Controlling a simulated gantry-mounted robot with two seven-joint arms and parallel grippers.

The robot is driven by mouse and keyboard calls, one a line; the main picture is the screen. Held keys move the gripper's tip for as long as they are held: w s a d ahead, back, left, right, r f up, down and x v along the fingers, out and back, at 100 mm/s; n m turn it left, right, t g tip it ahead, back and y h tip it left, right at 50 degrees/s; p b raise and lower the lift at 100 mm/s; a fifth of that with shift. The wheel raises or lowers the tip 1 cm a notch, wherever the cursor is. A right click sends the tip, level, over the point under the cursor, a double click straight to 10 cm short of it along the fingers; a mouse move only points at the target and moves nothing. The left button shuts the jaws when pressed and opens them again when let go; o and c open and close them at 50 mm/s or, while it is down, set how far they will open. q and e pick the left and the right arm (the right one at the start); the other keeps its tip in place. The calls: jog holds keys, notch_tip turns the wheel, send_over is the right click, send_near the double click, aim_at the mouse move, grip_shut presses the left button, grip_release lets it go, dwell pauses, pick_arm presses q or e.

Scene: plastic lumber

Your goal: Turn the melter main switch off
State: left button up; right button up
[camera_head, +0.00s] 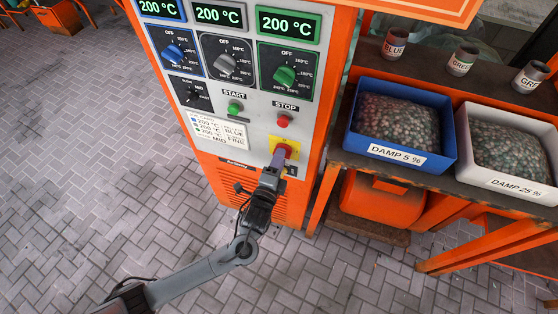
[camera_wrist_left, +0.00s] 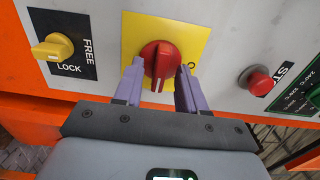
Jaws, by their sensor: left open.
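The main switch is a red rotary knob (camera_wrist_left: 157,60) on a yellow square plate (camera_wrist_left: 188,25), at the lower right of the melter's grey panel. In the head view the yellow plate (camera_head: 292,147) shows just above my left gripper (camera_head: 277,160). In the left wrist view my left gripper (camera_wrist_left: 157,88) is open, its two purple fingers on either side of the red knob. The white mark on the knob points down in that view. I cannot tell whether the fingers touch the knob. My right gripper is not in view.
A red stop button (camera_head: 283,121) and a green start button (camera_head: 235,106) sit above the switch. A yellow lock knob (camera_wrist_left: 52,47) is beside it. A bench (camera_head: 440,182) with a blue bin (camera_head: 440,163) and a white bin (camera_head: 520,185) stands right. Paved floor is clear at left.

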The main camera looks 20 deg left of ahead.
pick_arm(q)
grip_shut()
jog(key=n+p, duration=0.8)
jog(key=n, duration=0.9)
jog(key=shift+n+p, duration=0.4)
dwell(0.8)
